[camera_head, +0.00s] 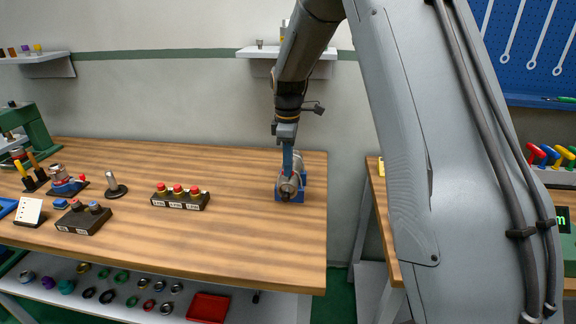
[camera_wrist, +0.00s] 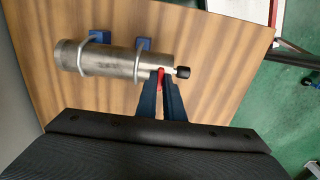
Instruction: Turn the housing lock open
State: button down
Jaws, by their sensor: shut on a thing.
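A silver cylindrical housing (camera_wrist: 110,61) lies on its side in blue brackets (camera_wrist: 101,36) on the wooden bench. It also shows end-on in the head view (camera_head: 288,186), in its blue holder near the bench's right end. In the wrist view a small lock lever with a black knob (camera_wrist: 182,72) sticks out at the housing's right end, with a red part (camera_wrist: 160,74) beside it. My gripper (camera_wrist: 161,84) has its two blue fingers closed around the red part at that end. In the head view my gripper (camera_head: 288,160) hangs down over the housing and partly hides it.
A dark box with several red buttons (camera_head: 180,197) stands left of the housing on the bench (camera_head: 230,245). More fixtures stand farther left, with a green vise (camera_head: 30,135) at the edge. A shelf (camera_head: 284,53) hangs above. The bench's right edge is close to the housing.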

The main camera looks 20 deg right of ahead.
jog(key=shift+r, duration=0.1)
jog(key=c, duration=1.9)
grip_release()
jog(key=shift+a, duration=0.1)
jog(key=shift+o, duration=0.2)
jog(key=shift+r+b, duration=1.2)
jog(key=shift+r, duration=2.65)
jog(key=s+f+m, duration=0.3)
jog(key=s+m, duration=0.1)
jog(key=s, duration=0.5)
jog(key=s+f+m+t, duration=0.1)
jog(key=s+f+m, duration=0.3)
jog(key=s, duration=0.5)
jog(key=s+d+f+m, duration=0.1)
jog(key=s+f+m, duration=0.3)
jog(key=s, duration=0.6)
jog(key=shift+m, duration=1)
